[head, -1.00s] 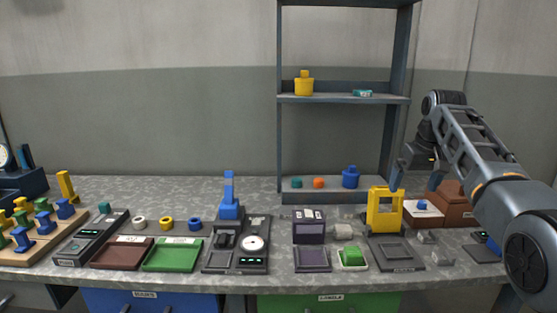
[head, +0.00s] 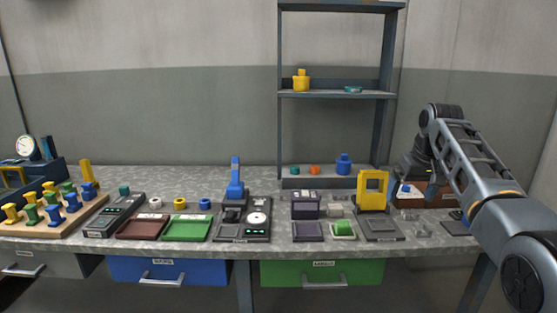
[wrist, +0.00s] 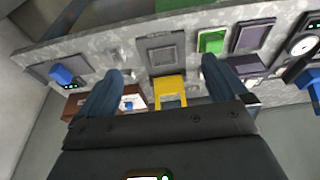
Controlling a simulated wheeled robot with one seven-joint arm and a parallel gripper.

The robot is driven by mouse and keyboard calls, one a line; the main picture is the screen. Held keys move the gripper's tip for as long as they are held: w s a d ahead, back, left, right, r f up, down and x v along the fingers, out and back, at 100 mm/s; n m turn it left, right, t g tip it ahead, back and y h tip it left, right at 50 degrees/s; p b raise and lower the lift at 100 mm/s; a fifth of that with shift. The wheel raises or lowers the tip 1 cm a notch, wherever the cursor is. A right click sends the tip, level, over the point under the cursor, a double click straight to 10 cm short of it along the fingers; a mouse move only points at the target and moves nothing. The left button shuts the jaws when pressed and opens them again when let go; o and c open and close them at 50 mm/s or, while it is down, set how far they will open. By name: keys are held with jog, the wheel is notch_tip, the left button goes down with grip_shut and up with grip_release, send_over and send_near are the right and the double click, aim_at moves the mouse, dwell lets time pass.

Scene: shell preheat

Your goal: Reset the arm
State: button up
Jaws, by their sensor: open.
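My arm rises on the right side of the head view. My gripper is mostly hidden there behind the arm. In the wrist view my gripper (wrist: 162,82) is open, with its two dark fingers apart and nothing between them touching. Beyond the fingers are the yellow frame (wrist: 169,92) and its grey plate (wrist: 161,52) on the bench. In the head view the yellow frame (head: 372,190) stands upright on the right part of the bench, left of my arm.
The bench (head: 270,183) holds a green tray (head: 186,228), a brown tray (head: 143,227), a blue-handled press (head: 235,185) and a peg board (head: 50,224). A shelf (head: 335,94) stands behind, close to my arm's left. A brown box (head: 436,192) lies near my arm.

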jog(key=s+a+f+t, duration=0.1)
jog(key=s+a+f, duration=0.15)
jog(key=f, duration=0.55)
jog(key=s+a+f+t, duration=0.15)
jog(key=s+f, duration=0.25)
jog(key=f, duration=0.4)
jog(key=s+a+f, duration=0.2)
jog(key=s+f, duration=0.1)
jog(key=f, duration=0.5)
jog(key=s+a+f+t, duration=0.1)
jog(key=s+a+f, duration=0.1)
jog(key=s+f, duration=0.5)
jog(key=s+a+f+t, duration=0.2)
jog(key=s+f, duration=0.1)
jog(key=s, duration=0.7)
jog(key=s+a+r+t, duration=0.1)
jog(key=s+r, duration=0.2)
jog(key=s, duration=0.9)
jog(key=s+a+r+t, duration=0.2)
jog(key=s, duration=0.9)
jog(key=s+r+t, duration=0.3)
jog(key=s+r, duration=1.3)
jog(key=r, duration=0.4)
jog(key=shift+d+r, duration=0.3)
jog(key=shift+r, duration=0.05)
